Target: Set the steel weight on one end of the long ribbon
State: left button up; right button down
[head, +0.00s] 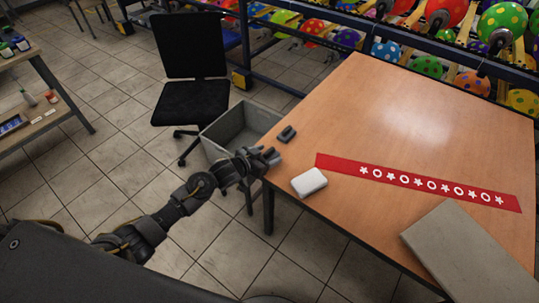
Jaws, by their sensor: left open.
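The long red ribbon (420,183) with white stars and rings lies flat across the wooden table. A small dark grey block (287,133), which looks like the steel weight, sits near the table's left edge, beyond the ribbon's left end and apart from it. My left gripper (268,156) is open at the table's left edge, just in front of the dark block. I see nothing held in it. My right gripper is not in view.
A white rounded block (309,182) sits by the ribbon's left end. A large grey slab (468,250) lies at the table's front right. A grey bin (226,128) and black chair (192,95) stand left of the table (400,110). The table's back is clear.

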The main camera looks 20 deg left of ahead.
pick_arm(q)
jog(key=shift+x, duration=0.8)
jog(key=shift+c, duration=0.5)
jog(key=c, duration=1.2)
grip_shut()
jog(key=shift+r, duration=0.1)
